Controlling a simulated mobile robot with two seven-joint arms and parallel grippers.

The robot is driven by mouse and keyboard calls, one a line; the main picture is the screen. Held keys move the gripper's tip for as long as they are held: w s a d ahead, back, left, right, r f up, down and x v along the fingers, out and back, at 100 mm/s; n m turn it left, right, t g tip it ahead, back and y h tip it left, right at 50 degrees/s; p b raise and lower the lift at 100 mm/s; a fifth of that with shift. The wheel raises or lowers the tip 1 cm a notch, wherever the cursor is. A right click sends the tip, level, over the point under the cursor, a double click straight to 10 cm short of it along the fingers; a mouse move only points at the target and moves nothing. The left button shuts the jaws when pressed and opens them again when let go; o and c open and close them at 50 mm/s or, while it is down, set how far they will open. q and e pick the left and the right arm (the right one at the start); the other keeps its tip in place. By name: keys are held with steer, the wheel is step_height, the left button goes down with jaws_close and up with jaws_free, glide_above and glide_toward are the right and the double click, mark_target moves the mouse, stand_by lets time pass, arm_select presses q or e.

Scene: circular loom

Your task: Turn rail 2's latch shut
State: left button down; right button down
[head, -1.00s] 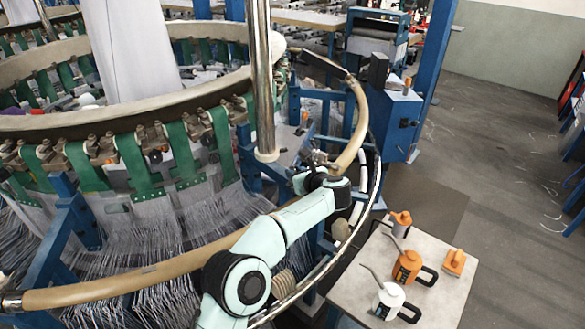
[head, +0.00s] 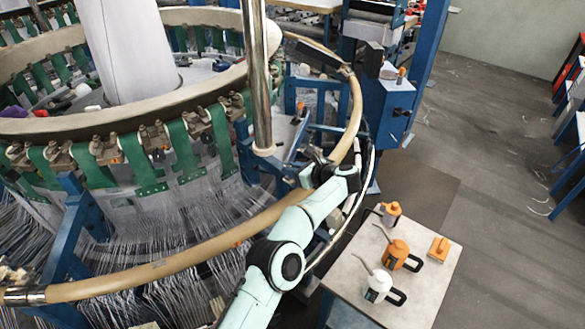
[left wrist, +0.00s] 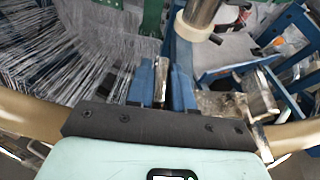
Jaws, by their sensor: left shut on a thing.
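The curved tan rail (head: 165,262) runs along the front of the loom and passes under my left gripper. My left gripper (head: 317,160) is at the rail's right part, close to the metal fittings there. In the left wrist view, the two blue fingers (left wrist: 164,85) are closed on a narrow metal piece, which looks like the latch (left wrist: 161,72). Its lower part is hidden between the fingers. A metal bracket (left wrist: 260,95) stands just right of the fingers, by the rail. I cannot read any rail number or tell whether the latch is fully turned. My right gripper is not in view.
A chrome post (head: 258,80) stands upright just left of the gripper. White warp threads (head: 190,222) hang inside the rail. A small table (head: 418,292) with oil cans (head: 398,256) stands at right. A blue machine post and box (head: 390,105) are behind. The floor at right is clear.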

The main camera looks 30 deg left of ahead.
arm_select(q)
steer(key=shift+a+r, duration=0.1)
steer(key=shift+r, duration=0.1)
steer(key=c, duration=1.1)
jaws_free()
steer(key=shift+f, duration=0.15)
steer(key=b+v, duration=0.1)
steer(key=v, duration=1.2)
steer(key=shift+d, duration=0.2)
